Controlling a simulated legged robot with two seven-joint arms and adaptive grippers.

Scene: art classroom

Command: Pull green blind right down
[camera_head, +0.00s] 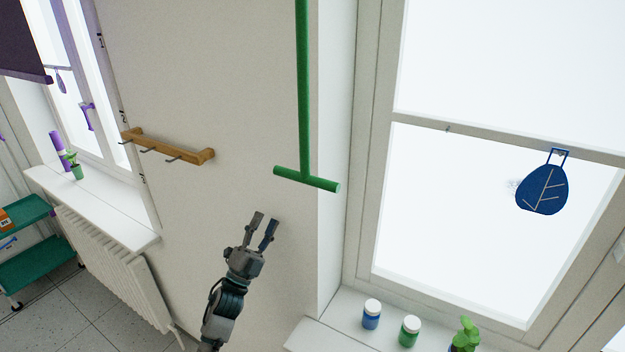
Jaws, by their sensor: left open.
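A green vertical pole (303,90) hangs down from the top of the view and ends in a green T-shaped crossbar (307,179) near the wall corner beside the right window. No green blind cloth shows in the view. My left gripper (264,216) is open and empty, below and a little left of the crossbar, apart from it, with its fingers pointing up. My right gripper is not in view.
A wooden hook rack (168,146) is on the wall at left. The right sill (340,336) bears a blue jar (371,315), a green jar (409,332) and a plant (464,335). A blue leaf-shaped ornament (541,190) hangs at the right window. A radiator (112,262) is lower left.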

